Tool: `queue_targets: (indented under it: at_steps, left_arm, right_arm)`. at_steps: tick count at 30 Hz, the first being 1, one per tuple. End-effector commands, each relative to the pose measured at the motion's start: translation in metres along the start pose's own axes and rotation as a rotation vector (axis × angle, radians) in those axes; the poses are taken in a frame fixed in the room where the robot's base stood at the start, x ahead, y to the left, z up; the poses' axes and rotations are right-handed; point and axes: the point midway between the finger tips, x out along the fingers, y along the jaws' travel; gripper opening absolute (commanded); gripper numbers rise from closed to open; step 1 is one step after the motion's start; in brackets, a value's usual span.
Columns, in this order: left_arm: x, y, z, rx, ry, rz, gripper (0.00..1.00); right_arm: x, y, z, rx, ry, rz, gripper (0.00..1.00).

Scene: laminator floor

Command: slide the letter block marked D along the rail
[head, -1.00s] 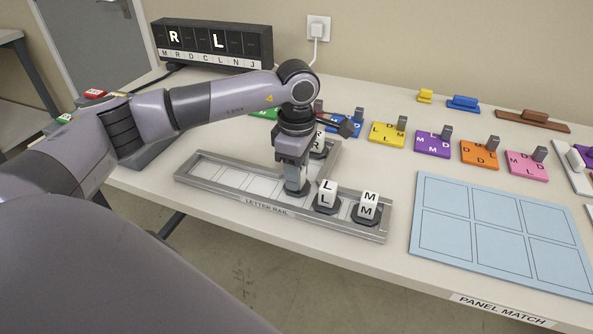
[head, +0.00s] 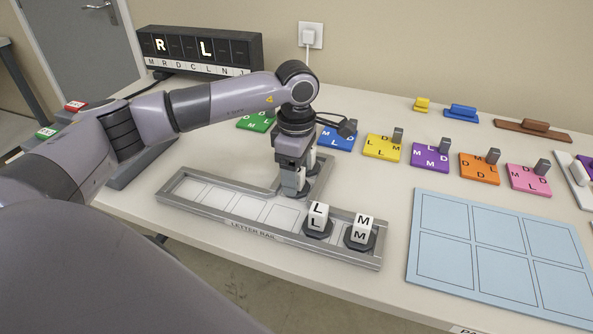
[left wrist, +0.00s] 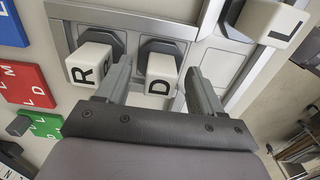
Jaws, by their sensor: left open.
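The white letter block marked D (left wrist: 160,75) sits on a dark slider in the short back branch of the grey letter rail (head: 266,210). In the left wrist view it stands between the two fingers of my left gripper (head: 293,186), which is open and around it. In the head view the gripper mostly hides the D block. The block marked R (left wrist: 90,64) is beside it, farther into the branch. The blocks marked L (head: 317,216) and M (head: 361,229) sit at the right end of the rail. My right gripper is not in view.
The rail's left stretch is empty. A blue six-cell board (head: 500,245) lies to the right. A black display (head: 205,48) at the back left shows R and L.

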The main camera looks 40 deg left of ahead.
Motion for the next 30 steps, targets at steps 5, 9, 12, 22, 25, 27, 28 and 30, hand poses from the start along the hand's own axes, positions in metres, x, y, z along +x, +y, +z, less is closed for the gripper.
queue_targets:
  at_steps: [5, 9, 12, 22, 25, 27, 28, 30]
  left_arm:
    - [0.000, 0.000, 0.000, 0.000, 0.000, 0.000, 0.66]
    - [-0.004, 0.000, 0.000, 0.000, 0.000, 0.001, 0.66]
    - [-0.015, 0.000, 0.000, 0.000, -0.001, 0.002, 0.66]
    - [-0.065, 0.000, 0.000, 0.000, -0.001, 0.002, 0.66]
    - [-0.070, 0.000, 0.000, 0.000, 0.000, 0.000, 0.66]
    - [-0.072, 0.000, 0.000, 0.000, -0.001, 0.000, 0.66]
    - [-0.072, 0.000, 0.000, 0.000, 0.000, 0.000, 0.66]
    - [-0.072, 0.000, 0.000, 0.000, 0.000, -0.001, 0.66]
  right_arm:
    - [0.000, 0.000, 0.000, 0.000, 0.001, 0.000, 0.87]
    - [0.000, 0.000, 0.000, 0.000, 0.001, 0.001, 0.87]
    - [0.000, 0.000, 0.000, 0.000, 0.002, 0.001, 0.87]
    - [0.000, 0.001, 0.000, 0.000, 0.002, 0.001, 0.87]
    - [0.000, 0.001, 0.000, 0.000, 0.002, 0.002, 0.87]
    - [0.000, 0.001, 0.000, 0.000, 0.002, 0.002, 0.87]
    - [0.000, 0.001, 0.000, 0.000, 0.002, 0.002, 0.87]
    - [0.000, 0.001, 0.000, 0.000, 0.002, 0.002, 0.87]
